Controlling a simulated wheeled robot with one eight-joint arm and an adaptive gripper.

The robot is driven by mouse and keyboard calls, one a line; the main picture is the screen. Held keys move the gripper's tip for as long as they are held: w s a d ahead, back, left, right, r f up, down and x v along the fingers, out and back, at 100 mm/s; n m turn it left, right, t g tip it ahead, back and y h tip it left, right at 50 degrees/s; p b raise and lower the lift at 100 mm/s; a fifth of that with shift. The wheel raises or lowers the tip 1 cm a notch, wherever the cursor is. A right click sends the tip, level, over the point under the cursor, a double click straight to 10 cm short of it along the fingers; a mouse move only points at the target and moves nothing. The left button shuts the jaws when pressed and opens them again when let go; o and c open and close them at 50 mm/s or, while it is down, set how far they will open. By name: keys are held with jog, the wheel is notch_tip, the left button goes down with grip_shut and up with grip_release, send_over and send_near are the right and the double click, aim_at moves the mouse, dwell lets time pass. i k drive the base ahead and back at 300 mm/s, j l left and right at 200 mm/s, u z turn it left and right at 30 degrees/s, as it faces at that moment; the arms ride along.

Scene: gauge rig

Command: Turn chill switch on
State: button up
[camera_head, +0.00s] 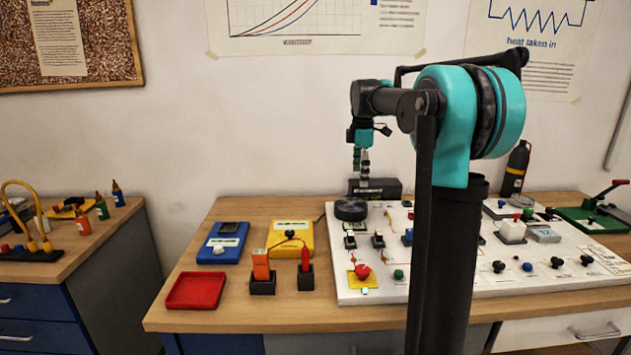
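A white panel (345,290) lies on the wooden table and carries the rig's controls. Small switches stand on its left part: one switch (350,241), a second switch (378,241) and a blue one (407,237). Their labels are too small to read, so I cannot tell which is the chill switch or how it is set. My gripper (361,165) points down above the panel's back left, in front of a dark box. Its fingers appear close together, and I see nothing held. My arm hides the panel's middle.
A black round knob (351,209), a red button (362,271) and a green button (398,274) sit on the panel's left. A red tray (196,290), a blue meter (224,243) and a yellow meter (292,236) lie left of it. A black bottle (515,169) stands behind.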

aim_at(586, 259)
jog(key=k, duration=0.85)
